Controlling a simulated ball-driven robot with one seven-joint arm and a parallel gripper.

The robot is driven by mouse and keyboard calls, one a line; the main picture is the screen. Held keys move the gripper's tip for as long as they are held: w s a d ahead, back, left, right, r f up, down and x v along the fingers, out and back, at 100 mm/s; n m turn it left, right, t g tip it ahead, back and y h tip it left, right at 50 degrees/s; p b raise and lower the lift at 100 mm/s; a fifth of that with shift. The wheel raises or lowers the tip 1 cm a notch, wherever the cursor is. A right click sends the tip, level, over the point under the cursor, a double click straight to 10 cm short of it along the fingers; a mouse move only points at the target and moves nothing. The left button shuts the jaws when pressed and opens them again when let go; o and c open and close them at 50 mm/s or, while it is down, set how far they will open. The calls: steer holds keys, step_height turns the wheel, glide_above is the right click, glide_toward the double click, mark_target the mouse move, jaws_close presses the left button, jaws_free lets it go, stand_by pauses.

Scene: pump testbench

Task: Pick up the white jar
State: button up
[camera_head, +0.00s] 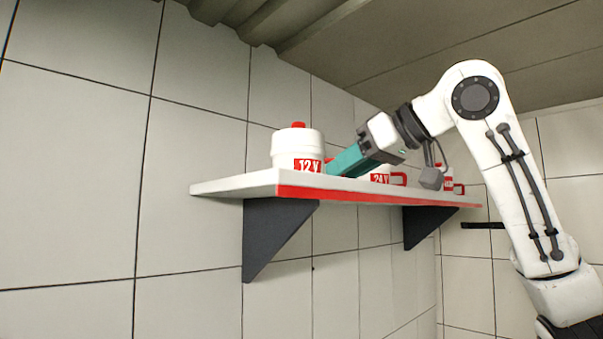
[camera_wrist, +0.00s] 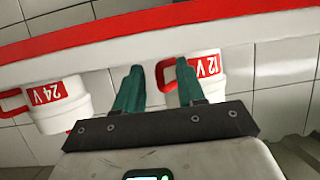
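Several white jars with red labels stand on a shelf. The jar marked 12 V (camera_head: 297,145) is at the shelf's near left end, with a red cap on top. The jar marked 24 V (camera_head: 380,178) is farther along, partly hidden by the shelf edge and my arm. My gripper (camera_head: 343,162) is beside the 12 V jar on its right. In the wrist view, which is upside down, my gripper (camera_wrist: 159,65) has two teal fingers spread apart. The 12 V jar's red handle (camera_wrist: 164,76) appears between them, and the right finger overlaps the jar body (camera_wrist: 212,88). Contact cannot be told.
The white shelf (camera_head: 235,185) has a red front edge and dark brackets (camera_head: 275,232) below. A third jar (camera_head: 448,180) stands at the far end. The 24 V jar (camera_wrist: 60,105) is left of my fingers in the wrist view. A tiled wall (camera_head: 70,180) is behind.

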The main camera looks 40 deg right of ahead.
jaws_close()
stand_by(0.6)
